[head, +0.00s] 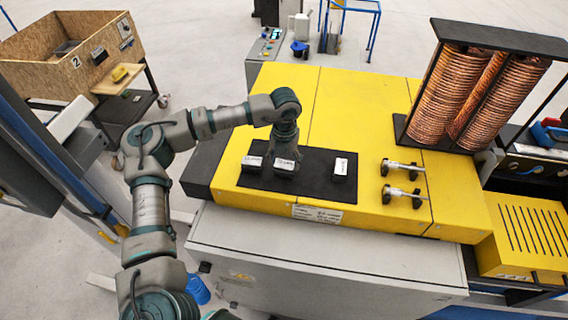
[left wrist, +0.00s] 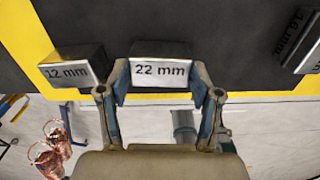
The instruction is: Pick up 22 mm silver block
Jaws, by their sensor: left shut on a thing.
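The block labelled 22 mm (left wrist: 160,70) is between the fingers of my left gripper (left wrist: 160,88) in the left wrist view, and the gripper is shut on it. In the head view my left gripper (head: 284,157) comes down from above onto this middle block (head: 284,166), which is at the black mat (head: 315,188); I cannot tell whether it is lifted. The block labelled 12 mm (left wrist: 72,70) is left of it, also in the head view (head: 252,165). A third block (left wrist: 300,42) is to the right, also in the head view (head: 340,171). My right gripper is not in view.
The mat lies on a yellow machine top (head: 365,110). Two silver clamps (head: 403,180) stand right of the mat. Copper coils (head: 455,95) in a black rack stand at the right. A wooden box (head: 75,50) is at the far left.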

